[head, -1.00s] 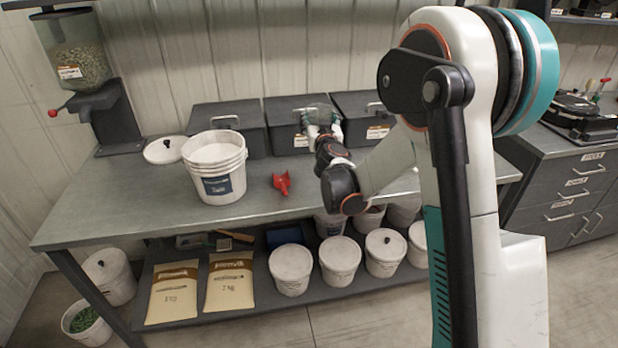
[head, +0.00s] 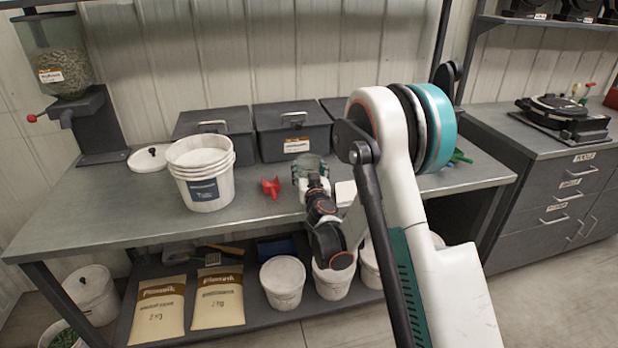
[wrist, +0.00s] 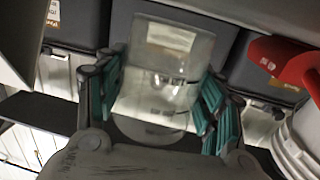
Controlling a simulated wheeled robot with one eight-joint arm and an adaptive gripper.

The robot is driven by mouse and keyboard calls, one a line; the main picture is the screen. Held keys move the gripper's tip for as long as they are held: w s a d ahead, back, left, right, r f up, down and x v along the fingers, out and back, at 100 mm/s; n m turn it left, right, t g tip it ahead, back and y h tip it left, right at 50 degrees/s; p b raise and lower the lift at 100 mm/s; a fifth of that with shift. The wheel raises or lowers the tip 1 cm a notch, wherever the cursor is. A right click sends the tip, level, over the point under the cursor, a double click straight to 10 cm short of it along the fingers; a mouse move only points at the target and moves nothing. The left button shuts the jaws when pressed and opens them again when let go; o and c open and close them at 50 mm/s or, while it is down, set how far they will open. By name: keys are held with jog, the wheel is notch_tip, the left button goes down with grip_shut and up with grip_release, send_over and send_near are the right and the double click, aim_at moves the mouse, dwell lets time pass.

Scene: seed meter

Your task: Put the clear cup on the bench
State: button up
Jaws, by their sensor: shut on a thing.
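My gripper (head: 312,170) is over the bench (head: 262,213), to the right of the red scoop. In the wrist view my gripper (wrist: 160,100) has its teal fingers on both sides of the clear cup (wrist: 165,65) and is shut on it. The cup is see-through, and a label and dark boxes show through it. In the head view the cup (head: 312,163) is small and mostly hidden among the fingers. I cannot tell whether its base touches the bench top.
A red scoop (head: 270,187) and a white bucket (head: 203,175) stand to the left on the bench. Dark lidded boxes (head: 291,128) line the back. A seed hopper (head: 62,70) is at the far left. The front left of the bench top is clear.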

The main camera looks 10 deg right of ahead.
jog(key=shift+f, duration=0.6)
jog(key=shift+f, duration=0.1)
jog(key=o, duration=0.9)
